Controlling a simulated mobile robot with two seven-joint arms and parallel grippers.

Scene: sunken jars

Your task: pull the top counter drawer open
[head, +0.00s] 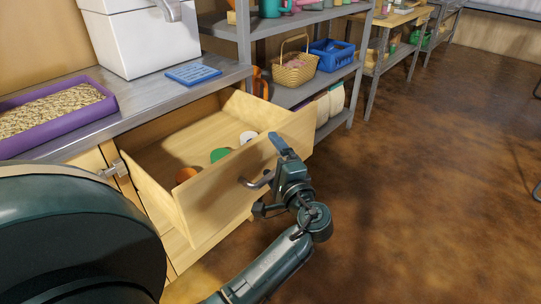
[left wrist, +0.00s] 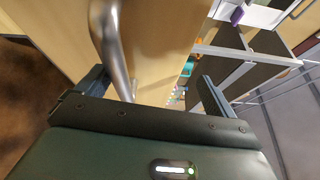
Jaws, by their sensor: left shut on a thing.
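The top counter drawer (head: 204,213) is light wood and stands well out from the counter in the head view. Its metal handle (head: 257,181) is on the front panel and shows large in the left wrist view (left wrist: 110,42). My left gripper (head: 272,180) is at the right part of the drawer front. One finger reaches over the panel's top edge and the other is outside, by the handle. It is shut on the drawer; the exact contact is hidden. In the drawer are round lids, brown (head: 186,174), green (head: 220,154) and white (head: 248,137). My right gripper is out of view.
The metal counter (head: 140,109) carries a purple tray (head: 92,107) of grain, a white box (head: 135,43) and a blue board (head: 193,75). A metal shelf (head: 340,73) with a wicker basket (head: 295,69) stands right of the drawer.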

